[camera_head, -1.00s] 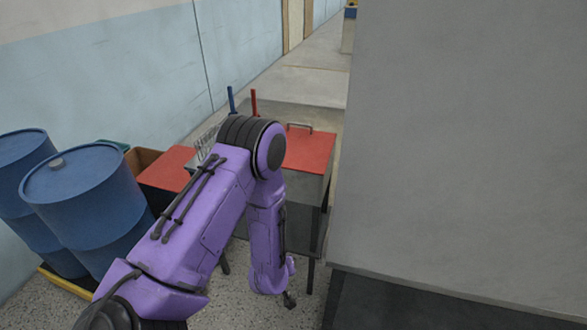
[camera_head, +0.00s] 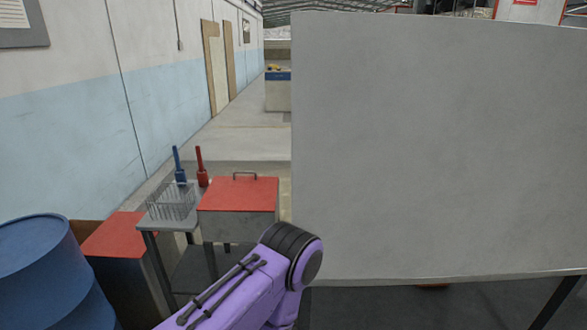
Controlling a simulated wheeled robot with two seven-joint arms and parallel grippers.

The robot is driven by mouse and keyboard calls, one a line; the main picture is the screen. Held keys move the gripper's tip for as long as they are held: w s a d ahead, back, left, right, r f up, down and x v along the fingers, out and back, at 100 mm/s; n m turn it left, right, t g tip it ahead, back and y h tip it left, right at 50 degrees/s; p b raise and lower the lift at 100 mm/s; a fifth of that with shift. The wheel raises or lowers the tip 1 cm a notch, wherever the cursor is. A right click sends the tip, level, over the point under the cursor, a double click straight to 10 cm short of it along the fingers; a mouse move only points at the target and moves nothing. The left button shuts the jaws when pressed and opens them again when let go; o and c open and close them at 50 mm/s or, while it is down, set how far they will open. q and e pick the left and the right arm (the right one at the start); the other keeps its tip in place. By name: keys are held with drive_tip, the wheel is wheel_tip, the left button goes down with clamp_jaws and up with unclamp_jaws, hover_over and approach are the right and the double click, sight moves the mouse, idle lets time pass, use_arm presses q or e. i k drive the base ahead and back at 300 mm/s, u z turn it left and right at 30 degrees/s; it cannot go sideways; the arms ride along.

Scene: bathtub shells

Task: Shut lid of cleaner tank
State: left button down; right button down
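A grey metal tank (camera_head: 240,224) with a red lid (camera_head: 240,192) stands on a metal table beyond my arm in the head view. The lid lies flat over the top of the tank and looks shut, with a thin handle (camera_head: 244,175) near its back edge. I cannot tell for sure whether this is the cleaner tank. My purple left arm comes up from the bottom edge, in front of the tank and below it. Its gripper is below the frame. My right gripper is not in view.
A large grey panel (camera_head: 440,150) fills the right side. A wire basket (camera_head: 171,203), a blue-handled tool (camera_head: 179,168) and a red-handled tool (camera_head: 201,168) are beside the tank. A red-topped box (camera_head: 112,238) and a blue drum (camera_head: 38,268) stand left. Floor behind is clear.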

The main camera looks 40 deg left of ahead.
sight(256, 193)
drive_tip(key=z, duration=1.6)
drive_tip(key=k, duration=1.45)
drive_tip(key=u, duration=1.85)
drive_tip(key=i, duration=0.85)
